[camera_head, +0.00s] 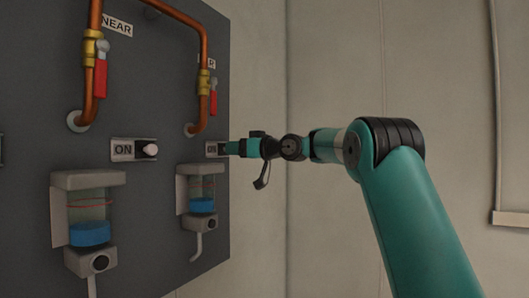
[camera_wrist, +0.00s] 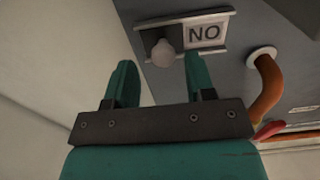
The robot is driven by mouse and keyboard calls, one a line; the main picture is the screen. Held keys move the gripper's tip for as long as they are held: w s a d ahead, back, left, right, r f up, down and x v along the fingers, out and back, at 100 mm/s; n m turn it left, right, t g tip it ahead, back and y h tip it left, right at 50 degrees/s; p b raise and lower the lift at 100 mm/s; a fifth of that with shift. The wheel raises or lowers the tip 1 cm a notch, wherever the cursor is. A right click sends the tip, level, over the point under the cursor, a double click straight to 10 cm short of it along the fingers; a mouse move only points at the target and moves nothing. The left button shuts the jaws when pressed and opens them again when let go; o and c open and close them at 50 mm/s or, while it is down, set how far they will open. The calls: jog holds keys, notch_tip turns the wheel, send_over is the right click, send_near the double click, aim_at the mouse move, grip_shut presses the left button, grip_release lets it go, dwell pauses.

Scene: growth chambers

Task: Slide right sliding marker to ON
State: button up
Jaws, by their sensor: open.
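The right sliding marker's plate (camera_head: 211,149) is on the dark panel, and my gripper (camera_head: 232,148) covers its right end. In the wrist view the picture is upside down, and the plate's label (camera_wrist: 206,33) reads as "NO", an inverted ON. The marker's pale round knob (camera_wrist: 165,54) sits beside this label, on its left in that view. My gripper (camera_wrist: 160,58) is open, with one green finger on each side of the knob in the picture. The right finger's tip overlaps the plate near the label. Whether either finger touches the knob, I cannot tell.
The left sliding marker (camera_head: 150,150) has its knob right of its ON label. Copper pipes (camera_head: 203,70) with red valve handles (camera_head: 101,79) are above. Dispensers with blue liquid (camera_head: 202,205) hang below. The right of the room is open.

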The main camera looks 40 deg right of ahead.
jog(key=b+v, duration=0.7)
jog(key=v, duration=0.9)
jog(key=shift+f, duration=0.1)
jog(key=s+a+f+g+b, duration=0.1)
jog(key=a+f+g, duration=0.3)
jog(key=a+f, duration=0.65)
jog(key=s+a+f+g, duration=0.25)
jog(key=a+f, duration=0.45)
jog(key=a, duration=0.6)
jog(key=s+a+f+n+g+b, duration=0.1)
jog(key=s+a+f+g, duration=0.5)
jog(key=s+a+f, duration=0.45)
jog(key=s+f+n+g+h, duration=0.1)
jog(key=s+f+g, duration=0.1)
jog(key=s+f, duration=0.3)
jog(key=s+d+f+g+h, duration=0.1)
jog(key=s+f+g, duration=0.1)
jog(key=s+f, duration=0.3)
jog(key=s, duration=0.4)
jog(key=shift+s+n+h, duration=0.3)
jog(key=shift+s+n, duration=0.1)
